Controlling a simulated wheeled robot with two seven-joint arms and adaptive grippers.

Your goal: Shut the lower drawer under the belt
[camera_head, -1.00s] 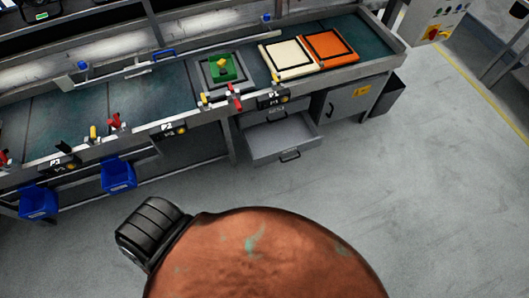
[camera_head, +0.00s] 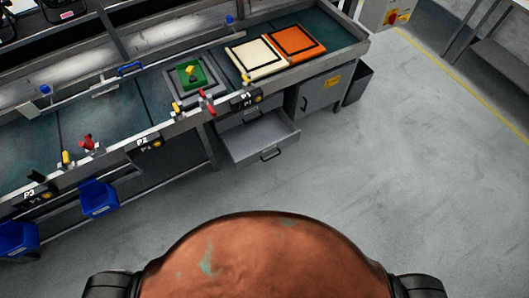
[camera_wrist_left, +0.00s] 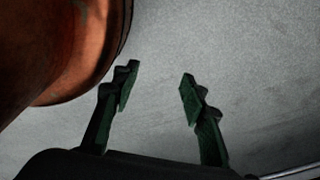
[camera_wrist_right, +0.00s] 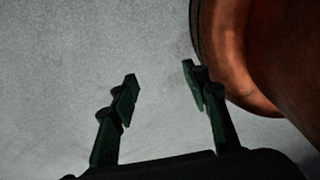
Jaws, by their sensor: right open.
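The lower drawer (camera_head: 257,143) is a grey, empty tray pulled well out from the cabinet under the belt, with a dark handle on its front. Above it a second drawer front with a dark handle sits in the cabinet. The belt (camera_head: 110,110) runs above, from lower left to upper right. My left gripper (camera_wrist_left: 158,82) is open and empty over bare floor in the left wrist view. My right gripper (camera_wrist_right: 160,80) is open and empty over bare floor in the right wrist view. Neither gripper shows in the head view; both are away from the drawer.
A closed cabinet door (camera_head: 320,94) is right of the drawer, with a dark bin (camera_head: 357,84) beyond. Blue bins (camera_head: 98,198) hang under the belt at left. A green block (camera_head: 190,73), a cream tray and an orange tray (camera_head: 294,43) sit on the belt. The floor is open.

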